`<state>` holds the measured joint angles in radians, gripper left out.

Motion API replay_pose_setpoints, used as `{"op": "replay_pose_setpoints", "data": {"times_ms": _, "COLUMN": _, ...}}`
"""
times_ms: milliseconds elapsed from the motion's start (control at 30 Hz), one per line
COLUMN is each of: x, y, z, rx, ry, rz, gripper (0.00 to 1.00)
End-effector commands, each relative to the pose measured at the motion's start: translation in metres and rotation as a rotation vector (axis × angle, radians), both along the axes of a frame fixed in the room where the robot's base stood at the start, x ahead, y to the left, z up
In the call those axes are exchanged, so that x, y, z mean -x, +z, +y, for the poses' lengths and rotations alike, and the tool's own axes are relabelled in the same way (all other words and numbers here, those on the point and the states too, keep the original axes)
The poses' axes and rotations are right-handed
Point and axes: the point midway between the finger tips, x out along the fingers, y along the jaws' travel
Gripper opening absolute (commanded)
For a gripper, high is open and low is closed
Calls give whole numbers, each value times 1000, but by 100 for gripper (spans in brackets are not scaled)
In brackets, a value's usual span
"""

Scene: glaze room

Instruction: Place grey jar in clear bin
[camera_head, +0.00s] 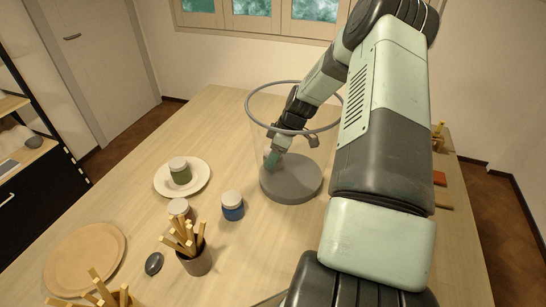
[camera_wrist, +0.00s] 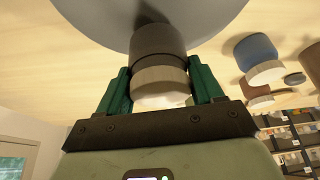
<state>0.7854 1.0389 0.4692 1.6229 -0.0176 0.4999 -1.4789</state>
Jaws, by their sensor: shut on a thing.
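The clear bin (camera_head: 290,190) stands on the table with a grey round base, a see-through wall and a grey rim. My gripper (camera_head: 272,158) shows low behind or within the clear wall, over the back left of the base. In the wrist view my gripper (camera_wrist: 160,78) has its green fingers on either side of the grey jar (camera_wrist: 158,42), around its pale lid, and is shut on it. The jar's far end is at the bin's grey base (camera_wrist: 95,12); I cannot tell whether they touch. In the head view I cannot make out the jar.
A cup of sticks (camera_head: 197,262), a dark stone (camera_head: 154,263) and a round board (camera_head: 70,265) are nearer.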

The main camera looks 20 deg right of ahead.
Motion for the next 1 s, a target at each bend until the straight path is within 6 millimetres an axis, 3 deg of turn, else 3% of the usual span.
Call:
{"op": "replay_pose_setpoints", "data": {"times_ms": 100, "x": 0, "y": -15, "z": 1, "rx": 0, "ry": 1, "rz": 0, "gripper": 21}}
{"op": "replay_pose_setpoints", "data": {"times_ms": 467, "x": 0, "y": -19, "z": 0, "rx": 1, "ry": 1, "rz": -1, "gripper": 21}}
{"op": "replay_pose_setpoints", "data": {"times_ms": 500, "x": 0, "y": -19, "z": 0, "rx": 1, "ry": 1, "rz": -1, "gripper": 71}}
{"op": "replay_pose_setpoints", "data": {"times_ms": 533, "x": 0, "y": -19, "z": 0, "rx": 1, "ry": 1, "rz": -1, "gripper": 75}}
{"op": "replay_pose_setpoints", "data": {"times_ms": 833, "x": 0, "y": -18, "z": 0, "rx": 1, "ry": 1, "rz": -1, "gripper": 77}}
{"op": "replay_pose_setpoints", "data": {"times_ms": 1000, "x": 3, "y": -1, "z": -6, "rx": 2, "ry": -2, "rz": -3, "gripper": 77}}
